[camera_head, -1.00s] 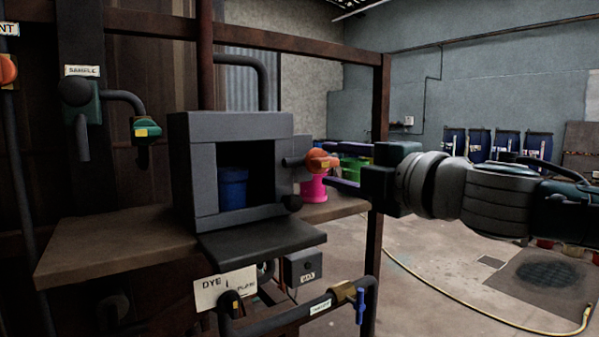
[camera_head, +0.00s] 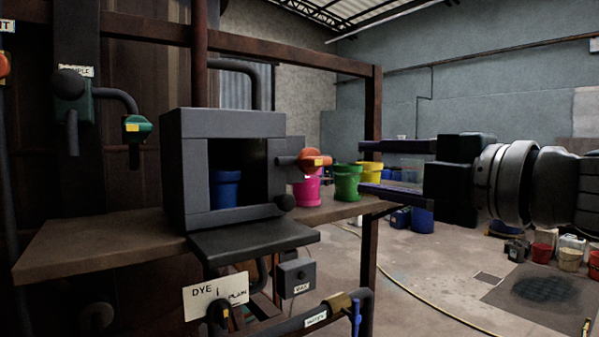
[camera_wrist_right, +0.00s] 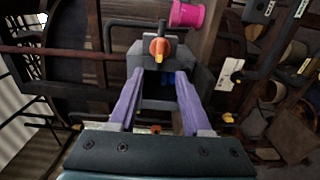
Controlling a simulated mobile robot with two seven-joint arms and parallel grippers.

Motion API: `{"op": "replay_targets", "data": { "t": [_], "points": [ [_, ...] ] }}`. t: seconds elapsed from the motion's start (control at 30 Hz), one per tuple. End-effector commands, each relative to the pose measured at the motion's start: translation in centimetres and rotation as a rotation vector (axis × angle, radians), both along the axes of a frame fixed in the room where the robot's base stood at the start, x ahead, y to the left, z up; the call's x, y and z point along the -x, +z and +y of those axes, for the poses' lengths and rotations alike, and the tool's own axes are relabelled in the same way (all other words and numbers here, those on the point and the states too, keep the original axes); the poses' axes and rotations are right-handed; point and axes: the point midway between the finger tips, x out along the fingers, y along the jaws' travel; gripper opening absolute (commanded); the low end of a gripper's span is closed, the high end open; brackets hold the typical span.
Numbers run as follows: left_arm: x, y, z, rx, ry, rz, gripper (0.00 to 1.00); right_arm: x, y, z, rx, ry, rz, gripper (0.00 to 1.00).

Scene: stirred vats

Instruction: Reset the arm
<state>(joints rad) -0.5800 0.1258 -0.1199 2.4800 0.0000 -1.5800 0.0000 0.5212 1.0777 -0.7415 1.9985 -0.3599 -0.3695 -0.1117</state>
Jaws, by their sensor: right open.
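My right gripper (camera_head: 388,168) comes in from the right in the head view. Its two fingers are spread apart, with nothing held between them. It is to the right of a grey box (camera_head: 222,122) on a wooden shelf, clear of the orange-handled valve (camera_head: 312,159) at the box's side. In the right wrist view the open fingers (camera_wrist_right: 157,88) point toward the box and its orange handle (camera_wrist_right: 158,48). My left gripper does not show.
A blue pot (camera_head: 226,190) stands inside the open box. Pink (camera_head: 306,190), green (camera_head: 347,182) and yellow (camera_head: 371,172) pots stand right of it, by the fingers. The shelf (camera_head: 100,240) runs left. A hose (camera_head: 430,300) lies on open floor.

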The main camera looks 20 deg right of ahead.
Motion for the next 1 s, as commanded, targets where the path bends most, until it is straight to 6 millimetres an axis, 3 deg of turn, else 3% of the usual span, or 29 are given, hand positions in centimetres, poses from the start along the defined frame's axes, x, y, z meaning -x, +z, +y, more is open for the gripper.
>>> {"op": "replay_targets", "data": {
  "t": [0.17,0.27,0.37,0.5,0.6,0.7,0.8,1.0],
  "points": [
    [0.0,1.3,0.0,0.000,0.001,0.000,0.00,0.8,-1.1,1.3,-0.140,-0.049,0.084,0.49],
    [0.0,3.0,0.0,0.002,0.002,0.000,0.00,2.6,-3.3,2.4,-0.343,-0.159,0.235,0.49],
    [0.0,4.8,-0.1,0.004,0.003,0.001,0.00,6.1,-6.9,2.5,-0.578,-0.340,0.456,0.49],
    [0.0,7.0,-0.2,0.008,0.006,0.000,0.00,13.9,-12.4,1.9,-0.841,-0.653,0.804,0.49],
    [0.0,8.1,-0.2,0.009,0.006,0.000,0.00,20.2,-15.1,1.7,-0.960,-0.863,1.018,0.49],
    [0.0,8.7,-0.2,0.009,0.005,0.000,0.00,25.0,-16.4,1.8,-1.022,-1.013,1.163,0.49],
    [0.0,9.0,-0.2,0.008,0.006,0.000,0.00,27.9,-17.0,1.9,-1.050,-1.102,1.246,0.49],
    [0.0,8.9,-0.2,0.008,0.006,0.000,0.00,29.1,-17.4,1.9,-1.060,-1.142,1.282,0.49]
  ]
}}
